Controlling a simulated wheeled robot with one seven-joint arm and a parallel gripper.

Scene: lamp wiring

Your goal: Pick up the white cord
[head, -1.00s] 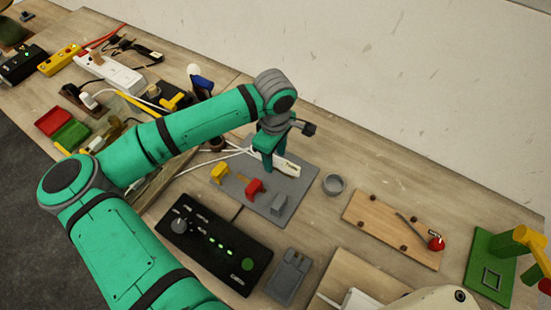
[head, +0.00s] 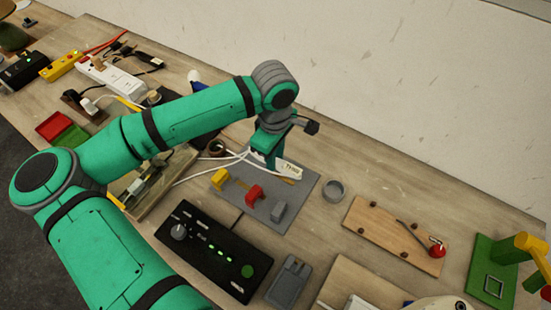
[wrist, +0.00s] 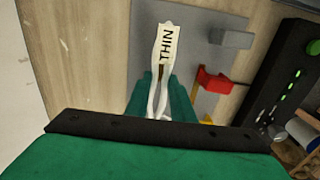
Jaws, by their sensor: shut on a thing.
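The white cord (head: 226,161) runs in loose strands from the left to the grey mat (head: 304,191). A pale tag (head: 291,170), reading THIN in the wrist view (wrist: 167,44), is at its end. My gripper (head: 273,163) is over the mat's far part, shut on the white cord just behind the tag. In the wrist view the cord (wrist: 155,98) passes between the green fingertips (wrist: 160,88) and the tag sticks out beyond them. I cannot tell whether the tag touches the mat.
Yellow (head: 220,179), red (head: 254,194) and grey (head: 279,211) blocks stand on the mat. A black control box (head: 207,250) with green lights is in front. Bare table lies behind the ring.

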